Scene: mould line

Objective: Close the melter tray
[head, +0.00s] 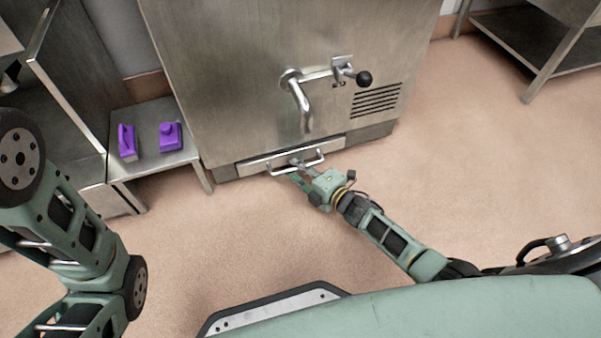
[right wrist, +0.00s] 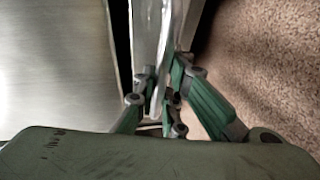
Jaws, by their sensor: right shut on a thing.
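The melter (head: 250,65) is a large brushed-steel cabinet. Its tray (head: 255,168) is a low steel drawer front at the bottom of the cabinet, with a bar handle (head: 318,160). My right gripper (head: 297,170) is at the handle and shut on it. In the right wrist view the green fingers (right wrist: 168,95) close around the pale metal handle bar (right wrist: 161,95). The tray front looks close to the cabinet base; I cannot tell how far out it stands. My left arm shows at the left of the head view, but its gripper is outside the picture.
A spout (head: 300,103) and a black-knobbed lever (head: 364,78) stick out of the melter front above the tray. A low steel table (head: 152,165) with two purple items (head: 170,136) stands left of the melter. A steel shelf (head: 530,50) stands far right. The floor (head: 450,150) between is clear.

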